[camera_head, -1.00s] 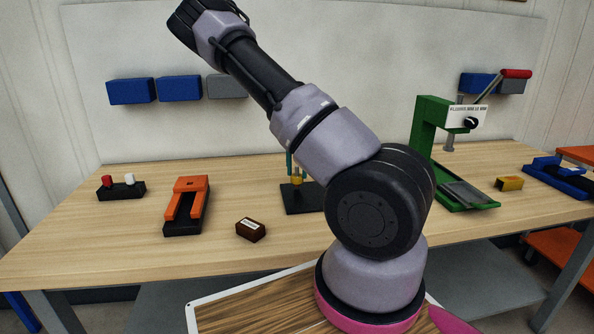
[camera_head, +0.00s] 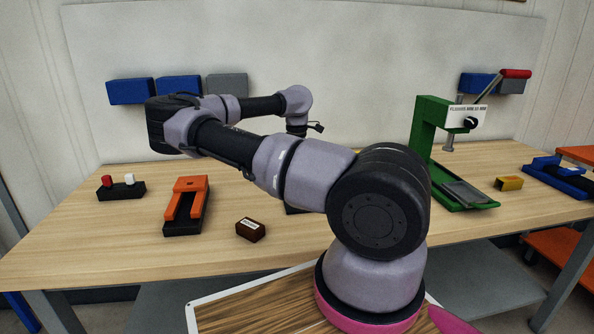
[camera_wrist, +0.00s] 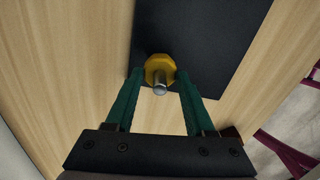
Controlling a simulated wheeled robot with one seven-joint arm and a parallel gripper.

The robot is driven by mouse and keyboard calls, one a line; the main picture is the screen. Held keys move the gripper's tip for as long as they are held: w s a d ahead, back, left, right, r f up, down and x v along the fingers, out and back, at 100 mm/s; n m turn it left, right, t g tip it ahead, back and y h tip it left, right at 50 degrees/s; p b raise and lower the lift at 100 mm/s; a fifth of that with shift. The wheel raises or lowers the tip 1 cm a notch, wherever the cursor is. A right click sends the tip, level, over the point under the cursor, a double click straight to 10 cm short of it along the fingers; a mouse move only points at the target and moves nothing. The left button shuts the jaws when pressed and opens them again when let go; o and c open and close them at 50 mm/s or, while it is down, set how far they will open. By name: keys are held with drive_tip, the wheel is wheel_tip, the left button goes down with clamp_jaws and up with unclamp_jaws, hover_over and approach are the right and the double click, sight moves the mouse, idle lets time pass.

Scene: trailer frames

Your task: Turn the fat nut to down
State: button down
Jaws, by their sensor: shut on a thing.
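The fat nut (camera_wrist: 158,66) is yellow and many-sided, and it sits around a grey metal bolt (camera_wrist: 159,89) over a black plate (camera_wrist: 215,35). In the wrist view, the two green fingers of my gripper (camera_wrist: 160,75) stand on either side of the nut and are shut on it. In the head view, my arm hides the nut and my fingers. Only a dark edge of the plate (camera_head: 296,210) shows below the arm there.
On the wooden table (camera_head: 110,228) stand an orange and black fixture (camera_head: 184,205), a small brown box (camera_head: 250,229) and a black block with red and white knobs (camera_head: 121,190). A green press (camera_head: 428,130) stands at the right, near a yellow block (camera_head: 509,183).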

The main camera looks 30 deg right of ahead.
drive_tip(key=m, duration=0.3)
drive_tip(key=shift+r+m, duration=0.1)
drive_tip(key=shift+m, duration=1.5)
drive_tip(key=shift+c, duration=1.3)
unclamp_jaws()
wheel_tip(320, 180, up, 11)
drive_tip(key=shift+f, duration=0.1)
